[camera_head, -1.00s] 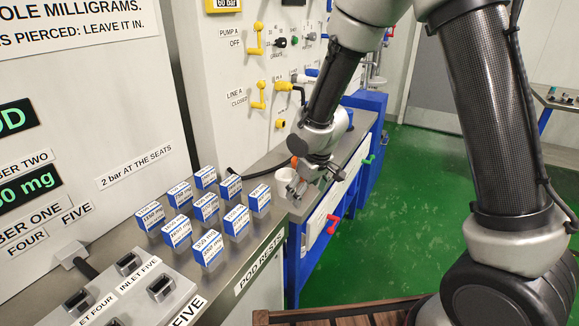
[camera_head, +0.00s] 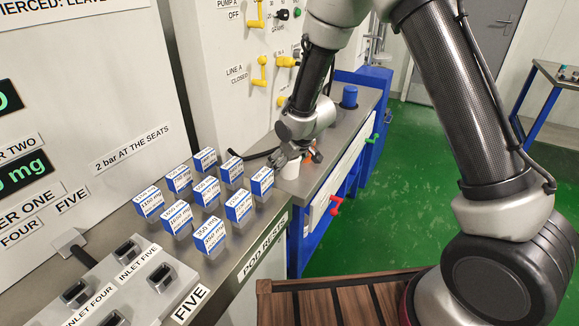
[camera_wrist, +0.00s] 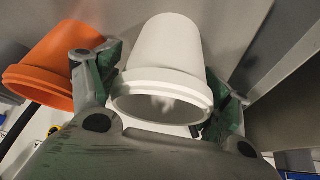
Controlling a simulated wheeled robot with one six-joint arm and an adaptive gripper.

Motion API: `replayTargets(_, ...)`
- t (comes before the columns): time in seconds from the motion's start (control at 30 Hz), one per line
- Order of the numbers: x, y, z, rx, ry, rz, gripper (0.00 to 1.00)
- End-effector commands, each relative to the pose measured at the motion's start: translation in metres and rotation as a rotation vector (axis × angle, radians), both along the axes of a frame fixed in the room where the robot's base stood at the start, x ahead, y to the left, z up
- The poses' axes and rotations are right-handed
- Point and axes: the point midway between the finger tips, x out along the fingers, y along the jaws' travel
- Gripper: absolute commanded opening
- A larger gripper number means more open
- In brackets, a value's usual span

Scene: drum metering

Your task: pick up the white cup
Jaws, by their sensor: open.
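The white cup (camera_head: 291,170) stands on the grey metal bench, partly covered by my gripper in the head view. In the wrist view the white cup (camera_wrist: 166,62) fills the middle, its wide rim toward the camera. My gripper (camera_wrist: 170,88) is open, with one green-padded finger on each side of the cup. The fingers are close to the cup wall; whether either touches it I cannot tell. In the head view my gripper (camera_head: 288,154) is at the cup, below the wrist.
An orange cup (camera_wrist: 55,68) is close outside the left finger in the wrist view; it also shows in the head view (camera_head: 316,156). Several blue-and-white labelled boxes (camera_head: 207,191) stand left of the cup. A blue cylinder (camera_head: 349,96) stands farther back.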

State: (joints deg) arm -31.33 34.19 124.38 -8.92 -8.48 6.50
Motion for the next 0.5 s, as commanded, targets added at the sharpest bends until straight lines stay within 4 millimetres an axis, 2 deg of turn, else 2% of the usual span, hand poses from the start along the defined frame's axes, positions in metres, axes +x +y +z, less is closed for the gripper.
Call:
replayTargets(0.2,0.0005,0.0005,-0.0012,0.0,0.0,-0.001,0.78)
replayTargets(0.27,0.0005,0.0004,-0.0011,0.0,0.0,-0.001,0.69)
replayTargets(0.47,0.0004,0.0003,-0.0011,0.0,0.0,-0.001,0.32)
replayTargets(0.5,0.0004,0.0003,-0.001,0.0,0.0,-0.001,0.31)
